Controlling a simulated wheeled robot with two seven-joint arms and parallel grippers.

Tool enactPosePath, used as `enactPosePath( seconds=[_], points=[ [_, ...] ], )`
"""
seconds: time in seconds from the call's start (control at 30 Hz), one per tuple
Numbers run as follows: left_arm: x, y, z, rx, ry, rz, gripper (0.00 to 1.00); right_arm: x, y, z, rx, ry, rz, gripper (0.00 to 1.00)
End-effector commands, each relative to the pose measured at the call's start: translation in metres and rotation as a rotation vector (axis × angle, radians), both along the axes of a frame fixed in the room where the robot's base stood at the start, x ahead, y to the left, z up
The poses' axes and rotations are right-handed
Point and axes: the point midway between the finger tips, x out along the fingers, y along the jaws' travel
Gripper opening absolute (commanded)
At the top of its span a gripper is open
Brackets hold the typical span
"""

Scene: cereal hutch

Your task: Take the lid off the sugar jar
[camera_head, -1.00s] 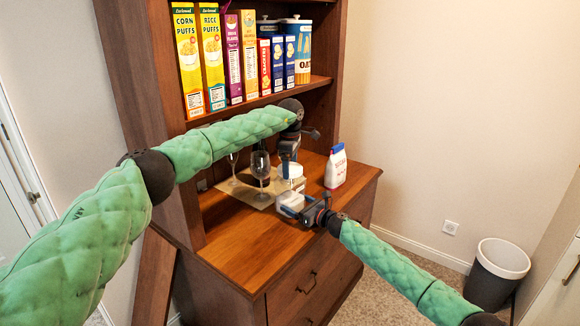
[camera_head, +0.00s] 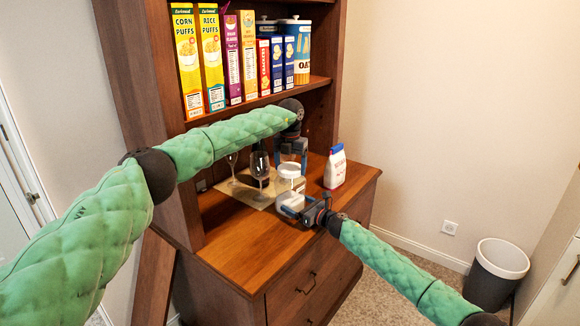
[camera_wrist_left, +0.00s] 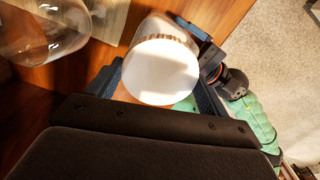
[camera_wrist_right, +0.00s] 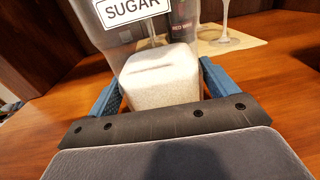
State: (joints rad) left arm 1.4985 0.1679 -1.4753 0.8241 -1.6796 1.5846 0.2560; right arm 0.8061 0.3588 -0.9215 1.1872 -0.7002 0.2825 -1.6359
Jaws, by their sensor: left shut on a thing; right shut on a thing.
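The sugar jar (camera_head: 290,204) is clear, with white sugar in its lower part, and stands upright at the counter's front. Its SUGAR label (camera_wrist_right: 133,9) shows in the right wrist view; its top is cut off there. My right gripper (camera_head: 318,211) is shut around the jar's lower body. The round white lid (camera_head: 289,170) is above the sugar, level with the jar's top. My left gripper (camera_head: 291,155) comes from above and is shut on the lid, which lies between its fingers in the left wrist view (camera_wrist_left: 163,72). I cannot tell whether lid and jar touch.
Wine glasses (camera_head: 260,165) and a dark bottle stand on a tan mat (camera_head: 243,189) left of the jar. A white bag with a blue top (camera_head: 335,170) stands to the right. Cereal boxes (camera_head: 212,60) fill the shelf above. The counter's front left is clear.

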Motion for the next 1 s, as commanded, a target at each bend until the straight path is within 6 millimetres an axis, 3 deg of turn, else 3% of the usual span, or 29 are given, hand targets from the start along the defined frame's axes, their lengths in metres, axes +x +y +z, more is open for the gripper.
enactPosePath(
  seconds=[1.0],
  points=[
    [0.0041,0.0051,0.0008,0.002,-0.004,1.451,0.52,-0.0013,0.0017,0.0006,-0.001,-0.003,0.005,0.22]
  ],
)
